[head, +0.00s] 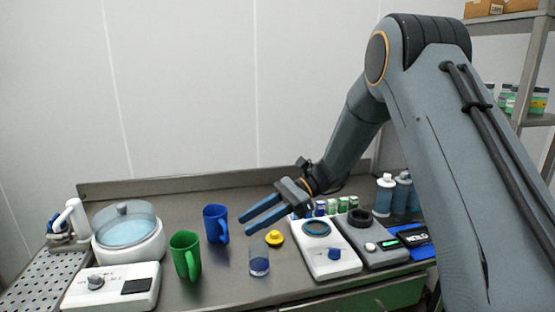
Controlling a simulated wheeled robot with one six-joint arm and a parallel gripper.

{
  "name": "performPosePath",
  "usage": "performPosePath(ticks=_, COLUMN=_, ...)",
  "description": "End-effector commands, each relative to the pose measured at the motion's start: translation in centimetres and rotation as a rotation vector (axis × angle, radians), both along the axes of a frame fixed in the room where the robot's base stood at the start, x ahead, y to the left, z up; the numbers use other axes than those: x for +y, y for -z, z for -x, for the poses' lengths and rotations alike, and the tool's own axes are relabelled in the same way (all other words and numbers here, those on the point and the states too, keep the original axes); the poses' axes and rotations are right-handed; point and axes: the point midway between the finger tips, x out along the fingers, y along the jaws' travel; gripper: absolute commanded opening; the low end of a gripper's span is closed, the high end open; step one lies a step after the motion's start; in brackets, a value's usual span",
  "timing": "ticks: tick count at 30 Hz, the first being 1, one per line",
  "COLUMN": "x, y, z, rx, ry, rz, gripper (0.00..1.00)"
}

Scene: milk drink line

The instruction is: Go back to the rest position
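My gripper (243,223) is above the steel counter in the middle of the head view, pointing left and slightly down. Its two blue fingers are apart, with nothing seen between them. A blue mug (214,224) stands just left of the fingertips in the picture. A green mug (184,257) stands nearer, to the lower left. A small clear glass (259,263) with dark blue contents stands below the fingers in the picture. A yellow knobbed piece (274,238) lies on the counter beyond the glass.
A white device (345,266) and a grey device (388,257) stand right of the glass, with small vials (343,205) behind. A lidded round appliance (128,252) and a white control box (80,297) are at left. Bottles (384,197) stand at right, near a shelf (527,85).

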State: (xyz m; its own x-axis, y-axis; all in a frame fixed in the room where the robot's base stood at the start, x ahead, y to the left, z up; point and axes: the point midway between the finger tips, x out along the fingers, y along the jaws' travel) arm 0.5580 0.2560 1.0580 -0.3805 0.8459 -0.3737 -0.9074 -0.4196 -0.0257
Motion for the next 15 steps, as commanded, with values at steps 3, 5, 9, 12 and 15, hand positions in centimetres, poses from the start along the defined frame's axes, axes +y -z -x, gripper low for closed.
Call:
performPosePath(ticks=3, x=-0.2, y=0.2, z=0.2, rx=-0.010, ry=-0.004, rz=0.011, gripper=0.32)
performPosePath(ticks=5, x=-0.6, y=0.7, z=0.7, rx=-0.027, ry=-0.012, rz=0.031, gripper=0.32)
performPosePath(ticks=9, x=-1.6, y=1.8, z=1.7, rx=-0.072, ry=-0.033, rz=0.078, gripper=0.32)
performPosePath(ticks=12, x=-2.6, y=2.6, z=2.6, rx=-0.112, ry=-0.056, rz=0.118, gripper=0.32)
performPosePath(ticks=15, x=-3.8, y=3.7, z=3.7, rx=-0.160, ry=-0.084, rz=0.166, gripper=0.32)
